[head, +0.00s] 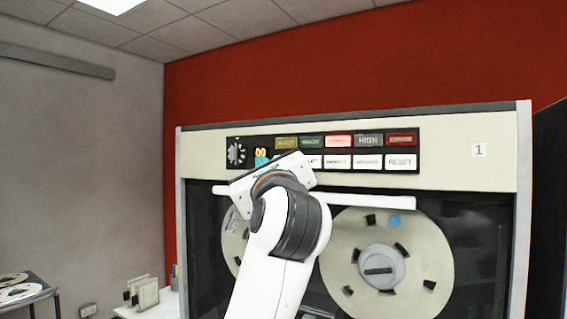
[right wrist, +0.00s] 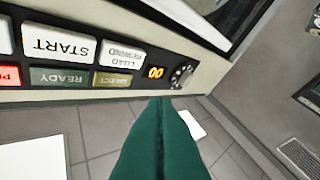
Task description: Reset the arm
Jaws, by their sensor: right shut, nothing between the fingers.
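My right arm reaches up in front of a tape cabinet in the head view. Its right gripper (head: 261,161) is mostly hidden behind my white wrist; only teal fingertips show, just below the orange display. In the right wrist view the green fingers of the right gripper (right wrist: 165,102) are shut together with nothing between them. Their tips lie near the lower edge of the button panel (right wrist: 125,83), below the orange display (right wrist: 155,72) and beside the dial (right wrist: 182,76). I cannot tell whether they touch it. My left gripper is not in view.
The tape cabinet (head: 498,150) carries a row of coloured buttons above white ones, including RESET (head: 401,161). Tape reels (head: 425,250) sit behind my arm. A side table with reels (head: 20,285) and a white surface with boxes (head: 145,292) stand at left.

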